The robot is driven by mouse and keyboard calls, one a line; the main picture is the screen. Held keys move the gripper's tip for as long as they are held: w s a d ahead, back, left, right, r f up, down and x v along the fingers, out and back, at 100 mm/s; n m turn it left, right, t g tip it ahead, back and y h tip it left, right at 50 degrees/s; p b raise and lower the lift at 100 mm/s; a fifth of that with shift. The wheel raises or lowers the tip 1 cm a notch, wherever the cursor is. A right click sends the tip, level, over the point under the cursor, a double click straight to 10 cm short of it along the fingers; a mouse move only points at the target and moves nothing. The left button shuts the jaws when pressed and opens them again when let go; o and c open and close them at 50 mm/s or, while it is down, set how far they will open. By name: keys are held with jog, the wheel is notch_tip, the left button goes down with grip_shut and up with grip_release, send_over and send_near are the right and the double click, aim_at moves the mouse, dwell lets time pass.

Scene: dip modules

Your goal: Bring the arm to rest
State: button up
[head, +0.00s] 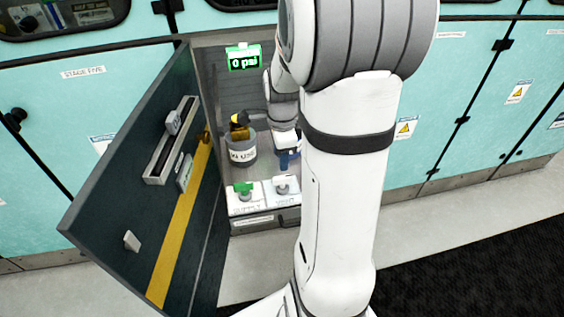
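My white arm comes down across the middle of the view and bends back into an open cabinet. Its wrist end, with my gripper (287,158), is small and partly hidden behind my forearm. A dark blue part shows at its tip, and I cannot tell whether the fingers are open or shut, or whether they touch anything. The gripper is above a white panel with a green valve handle (243,188) labelled supply and a white handle (281,184) beside it.
A dark cabinet door (150,200) stands open on the left, close to the arm. Inside the cabinet are a grey canister (242,152) with a yellow and black top and a green display (243,59) reading 0 psi. Teal cabinets (480,100) line the wall. Floor at lower right is clear.

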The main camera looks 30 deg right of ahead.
jog(key=shift+r, duration=0.2)
dwell(0.3)
jog(key=s+a+r+n+t+p, duration=0.1)
jog(key=s+a+r+n+p, duration=0.3)
jog(key=s+a+r+n, duration=0.2)
jog(key=s+a+r+n+t+p, duration=0.1)
jog(key=s+a+r+n+p, duration=0.3)
jog(key=r+n, duration=0.7)
jog(key=s+a+n, duration=0.2)
jog(key=n, duration=0.2)
jog(key=shift+s+a+t, duration=0.15)
jog(key=shift+a+t, duration=0.15)
